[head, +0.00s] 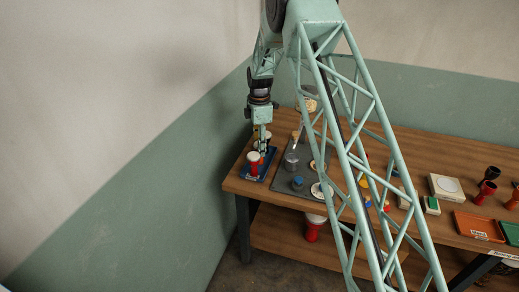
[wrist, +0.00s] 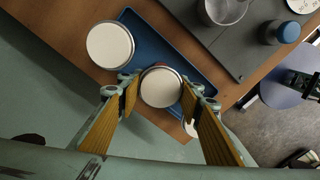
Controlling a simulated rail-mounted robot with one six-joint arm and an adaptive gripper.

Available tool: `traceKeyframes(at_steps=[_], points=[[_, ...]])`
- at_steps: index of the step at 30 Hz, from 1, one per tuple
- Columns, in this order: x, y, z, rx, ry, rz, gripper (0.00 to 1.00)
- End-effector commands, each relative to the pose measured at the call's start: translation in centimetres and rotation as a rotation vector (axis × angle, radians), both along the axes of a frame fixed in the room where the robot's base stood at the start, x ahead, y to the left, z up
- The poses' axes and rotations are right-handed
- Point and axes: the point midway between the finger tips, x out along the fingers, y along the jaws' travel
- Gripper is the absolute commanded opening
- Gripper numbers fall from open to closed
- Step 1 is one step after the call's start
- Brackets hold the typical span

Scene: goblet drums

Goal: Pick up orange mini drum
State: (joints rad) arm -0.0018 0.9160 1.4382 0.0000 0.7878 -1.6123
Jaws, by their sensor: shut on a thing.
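In the wrist view, a mini drum with a round white head (wrist: 161,88) sits between the fingers of my gripper (wrist: 160,90), which is shut on it. Its side is almost wholly hidden from above; only a thin reddish edge shows, so I cannot tell its colour surely. A second white-headed drum (wrist: 110,45) stands to the left, outside the fingers. In the head view my gripper (head: 262,149) is low over the blue tray (head: 249,177) at the table's left end. A red drum with a white head (head: 253,164) stands in front of it there.
A grey mat (head: 284,184) right of the tray bears a metal cup (head: 291,162) and a blue-topped jar (head: 297,183). Dark red goblets (head: 487,187) and an orange tray (head: 478,226) are farther right. A wall is close on the left. A red drum (head: 314,228) stands on the lower shelf.

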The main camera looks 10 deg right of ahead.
Motion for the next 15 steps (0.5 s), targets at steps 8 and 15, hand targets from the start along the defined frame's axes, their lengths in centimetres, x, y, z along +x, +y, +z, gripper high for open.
traceKeyframes(at_steps=[8, 15], points=[[0.1, 0.0, 1.4, 0.000, -0.001, 0.000, 0.22], [0.1, 0.0, 3.1, 0.000, -0.002, 0.000, 0.22]])
